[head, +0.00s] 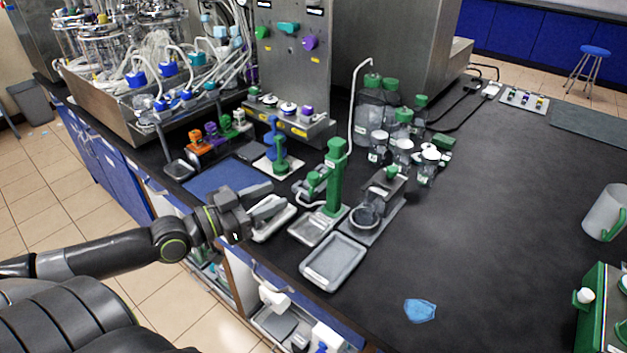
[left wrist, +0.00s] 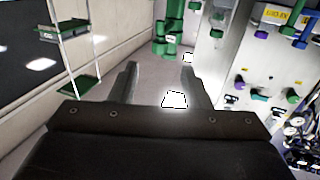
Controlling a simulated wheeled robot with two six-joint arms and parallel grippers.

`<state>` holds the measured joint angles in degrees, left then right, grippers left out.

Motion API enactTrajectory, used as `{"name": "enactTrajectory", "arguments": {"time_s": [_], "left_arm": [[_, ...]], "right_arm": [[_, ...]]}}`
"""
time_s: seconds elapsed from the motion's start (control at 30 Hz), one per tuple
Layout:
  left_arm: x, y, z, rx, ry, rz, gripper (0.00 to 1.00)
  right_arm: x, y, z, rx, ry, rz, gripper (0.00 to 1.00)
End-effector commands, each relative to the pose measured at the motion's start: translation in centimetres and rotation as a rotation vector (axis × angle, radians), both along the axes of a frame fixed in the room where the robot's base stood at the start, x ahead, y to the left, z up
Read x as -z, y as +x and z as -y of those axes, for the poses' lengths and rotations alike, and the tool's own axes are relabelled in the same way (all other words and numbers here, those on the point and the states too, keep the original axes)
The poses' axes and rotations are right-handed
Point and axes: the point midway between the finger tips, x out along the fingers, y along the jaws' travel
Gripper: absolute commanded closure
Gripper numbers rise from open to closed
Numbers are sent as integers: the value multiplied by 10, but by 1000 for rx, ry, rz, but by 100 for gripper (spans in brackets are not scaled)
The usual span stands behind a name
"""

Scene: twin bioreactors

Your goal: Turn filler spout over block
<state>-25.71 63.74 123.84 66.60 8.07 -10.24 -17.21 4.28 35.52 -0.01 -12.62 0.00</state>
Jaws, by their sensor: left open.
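The green filler (head: 335,178) is an upright green column on the bench, with a short green spout arm (head: 316,182) at its left side over a small metal tray (head: 315,228). To its right is a grey metal block (head: 388,188) with a green top piece and a round ring in front. I cannot tell for sure that this is the task's block. My left gripper (head: 279,208) is open and empty, left of the filler, its fingers pointing at it. In the left wrist view the open fingers (left wrist: 160,75) show with a green fixture (left wrist: 170,28) ahead. My right gripper is not in view.
A metal tray (head: 333,262) sits at the front edge. Green-capped bottles (head: 370,112) stand behind the filler. A blue mat (head: 225,183) lies left. The bench right of the block is largely clear, apart from a blue patch (head: 420,310).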

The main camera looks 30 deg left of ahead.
Motion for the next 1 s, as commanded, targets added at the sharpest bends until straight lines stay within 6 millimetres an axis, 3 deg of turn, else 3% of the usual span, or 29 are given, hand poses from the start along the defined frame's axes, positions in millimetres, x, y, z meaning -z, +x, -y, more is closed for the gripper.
{"name": "enactTrajectory", "arguments": {"time_s": [0.7, 1.0], "left_arm": [[-1, 86, 35, -2, -4, 2, 57], [0, 101, 42, 0, -1, 0, 57]], "right_arm": [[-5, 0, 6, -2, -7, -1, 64], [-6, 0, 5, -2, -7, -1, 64]]}}
